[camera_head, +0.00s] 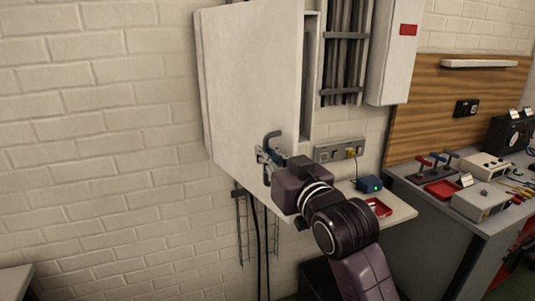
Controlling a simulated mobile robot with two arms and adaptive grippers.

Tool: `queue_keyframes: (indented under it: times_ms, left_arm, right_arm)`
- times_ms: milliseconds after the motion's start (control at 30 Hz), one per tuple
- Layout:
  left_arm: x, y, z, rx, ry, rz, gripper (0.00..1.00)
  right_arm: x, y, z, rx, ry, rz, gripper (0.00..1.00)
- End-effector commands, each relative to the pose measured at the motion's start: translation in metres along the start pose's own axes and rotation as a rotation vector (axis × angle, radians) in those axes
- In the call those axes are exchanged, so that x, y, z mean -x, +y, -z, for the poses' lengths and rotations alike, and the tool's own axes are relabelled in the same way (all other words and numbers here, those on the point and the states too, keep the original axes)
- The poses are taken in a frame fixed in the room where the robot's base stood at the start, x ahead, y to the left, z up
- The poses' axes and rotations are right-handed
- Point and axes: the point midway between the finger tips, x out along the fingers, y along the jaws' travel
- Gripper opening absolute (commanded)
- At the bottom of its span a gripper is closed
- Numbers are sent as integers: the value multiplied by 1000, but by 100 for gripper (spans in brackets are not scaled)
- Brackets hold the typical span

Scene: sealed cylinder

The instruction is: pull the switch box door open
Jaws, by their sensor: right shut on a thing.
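The switch box door (248,75) is a large pale panel on the brick wall, left of centre. Its dark handle (271,135) is near the lower right of the panel. My right gripper (266,158) is shut on the handle, with the arm coming up from the lower right. The gripper hides part of the handle. Right of the door's edge, a narrow strip of the box frame (311,75) shows with a grey recess; the door looks ajar, but how far is hard to tell. My left gripper is not in view.
A cable rack (346,55) and a pale cabinet (392,50) are right of the box. Below is a small shelf (400,213) with a blue device (369,184). A workbench (425,195) with tools stands at right. Bare wall lies left of the door.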

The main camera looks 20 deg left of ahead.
Motion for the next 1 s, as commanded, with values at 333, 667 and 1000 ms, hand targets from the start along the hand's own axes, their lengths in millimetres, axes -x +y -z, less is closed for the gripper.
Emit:
queue_keyframes:
  times_ms: [333,667,1000]
  left_arm:
    - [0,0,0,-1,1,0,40]
    - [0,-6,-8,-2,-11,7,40]
    - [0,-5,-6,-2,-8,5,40]
  right_arm:
    - [0,-1,4,1,7,2,15]
    - [10,0,1,0,3,0,15]
    - [69,-1,2,2,6,1,15]
